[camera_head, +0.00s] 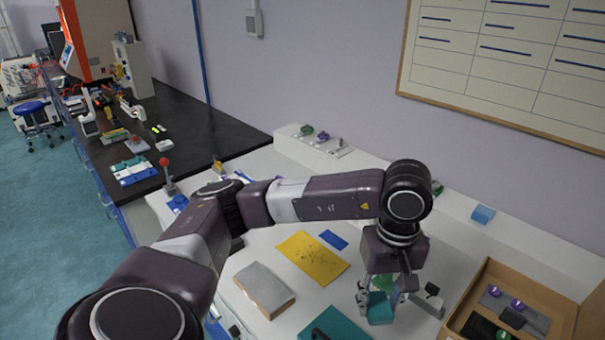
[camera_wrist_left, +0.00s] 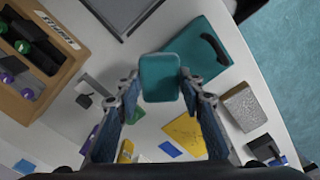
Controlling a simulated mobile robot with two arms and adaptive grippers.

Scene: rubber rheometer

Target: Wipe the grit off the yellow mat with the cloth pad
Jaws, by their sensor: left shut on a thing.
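The yellow mat (camera_head: 305,262) lies flat on the white bench, with dark grit (camera_head: 321,252) scattered over its middle. It also shows in the left wrist view (camera_wrist_left: 181,129). My left gripper (camera_head: 381,298) is to the right of the mat, pointing down. It is shut on a teal block-like pad (camera_head: 380,312), which looks like the cloth pad. The pad also shows between the fingertips in the left wrist view (camera_wrist_left: 160,78). It is apart from the mat; I cannot tell its exact height over the bench. My right gripper is not in view.
A blue card (camera_head: 333,239) lies behind the mat. A brown box (camera_head: 560,308) with several items stands at right. My left arm spans behind the mat.

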